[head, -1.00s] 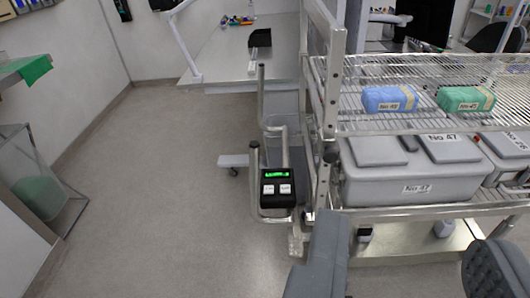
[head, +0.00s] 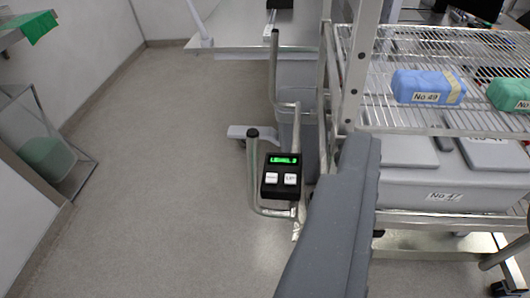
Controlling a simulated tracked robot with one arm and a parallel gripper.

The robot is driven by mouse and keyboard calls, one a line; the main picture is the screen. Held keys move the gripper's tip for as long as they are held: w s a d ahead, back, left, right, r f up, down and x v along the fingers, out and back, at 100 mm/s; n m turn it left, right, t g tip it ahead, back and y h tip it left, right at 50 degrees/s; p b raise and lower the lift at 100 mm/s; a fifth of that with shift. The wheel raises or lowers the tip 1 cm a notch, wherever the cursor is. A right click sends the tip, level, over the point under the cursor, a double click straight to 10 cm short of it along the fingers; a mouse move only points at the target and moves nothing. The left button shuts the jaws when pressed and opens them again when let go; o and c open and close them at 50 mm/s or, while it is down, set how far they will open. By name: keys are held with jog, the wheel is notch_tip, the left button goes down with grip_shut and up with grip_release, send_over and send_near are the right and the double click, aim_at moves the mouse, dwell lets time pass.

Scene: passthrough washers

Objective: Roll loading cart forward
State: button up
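The loading cart (head: 361,62) is a steel frame with wire shelves, filling the right of the head view. A blue wrapped pack marked No 49 (head: 428,88) and a green pack (head: 510,94) lie on its upper shelf. Grey lidded bins (head: 447,192) sit below. A bent steel handle (head: 273,75) stands at its left end, near a black control box (head: 282,176) with a lit green display and two white buttons. My gripper (head: 336,215) shows one grey padded finger in front of the cart's left end, overlapping it in view; contact cannot be told. The other finger is largely out of view.
Open grey floor (head: 160,150) lies to the left of the cart. A clear-sided stand (head: 40,130) and the wall edge border the floor on the far left. A steel table (head: 225,42) stands behind the cart's left end. A grey foot (head: 250,132) juts out near the handle.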

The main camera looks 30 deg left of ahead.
jog(key=w+a+f+n+p, duration=0.1)
jog(key=w+a+f, duration=0.1)
jog(key=w+f, duration=0.9)
jog(key=n+y+p, duration=0.3)
jog(key=y, duration=0.5)
send_near(254, 168)
jog(key=x, duration=1.1)
jog(key=shift+w+a, duration=0.2)
grip_shut()
